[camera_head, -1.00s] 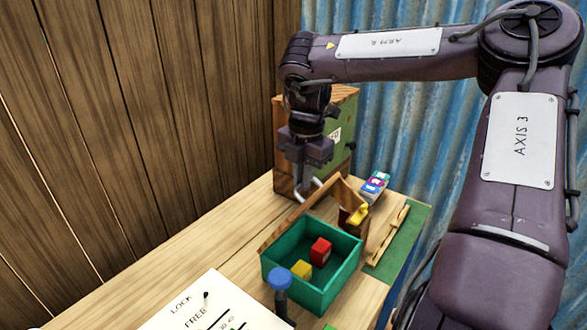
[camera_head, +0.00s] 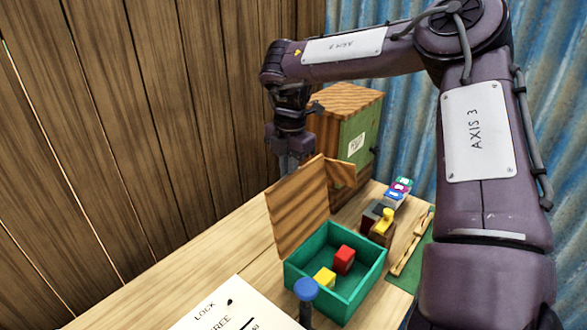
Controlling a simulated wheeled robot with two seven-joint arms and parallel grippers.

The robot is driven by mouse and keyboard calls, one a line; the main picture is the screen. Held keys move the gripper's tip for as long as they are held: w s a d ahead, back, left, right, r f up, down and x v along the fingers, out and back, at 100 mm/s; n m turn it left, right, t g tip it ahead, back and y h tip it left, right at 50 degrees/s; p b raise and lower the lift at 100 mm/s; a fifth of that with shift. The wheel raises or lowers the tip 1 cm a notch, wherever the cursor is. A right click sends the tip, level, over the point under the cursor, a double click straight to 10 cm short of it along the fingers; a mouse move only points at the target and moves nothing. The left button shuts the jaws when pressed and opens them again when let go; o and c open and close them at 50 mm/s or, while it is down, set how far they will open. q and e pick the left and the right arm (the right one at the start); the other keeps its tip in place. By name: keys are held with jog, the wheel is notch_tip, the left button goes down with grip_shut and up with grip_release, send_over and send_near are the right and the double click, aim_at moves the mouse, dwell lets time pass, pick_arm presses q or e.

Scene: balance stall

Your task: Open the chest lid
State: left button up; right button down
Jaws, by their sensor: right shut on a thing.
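The chest is an open teal box (camera_head: 358,288) on the wooden table, with a red block (camera_head: 344,259) and a yellow block (camera_head: 325,278) inside. Its wooden lid (camera_head: 298,215) stands steeply raised along the box's back-left side. My right gripper (camera_head: 291,165) is behind the lid's upper edge, pointing down, shut on the lid's handle. The handle and fingertips are hidden behind the lid now. My left gripper is not in view.
A wooden cabinet with a green side (camera_head: 357,140) stands behind the lid. Small coloured boxes (camera_head: 398,188) and a yellow-topped piece (camera_head: 384,222) lie right of it. A blue-topped post (camera_head: 306,290) and a printed sheet (camera_head: 235,308) are in front.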

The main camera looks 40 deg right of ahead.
jog(key=shift+w+a+f, duration=0.1)
jog(key=shift+w+f, duration=0.05)
jog(key=shift+w, duration=0.05)
dwell(0.3)
jog(key=c, duration=1.8)
grip_release()
jog(key=shift+w, duration=0.15)
jog(key=o, duration=0.3)
jog(key=shift+w+f, duration=0.3)
jog(key=shift+w, duration=0.35)
jog(key=shift+s+r, duration=0.1)
jog(key=shift+r, duration=0.1)
jog(key=shift+r, duration=0.1)
notch_tip(320, 180, up, 7)
jog(key=b, duration=0.1)
jog(key=shift+s+r, duration=0.2)
jog(key=shift+s, duration=0.15)
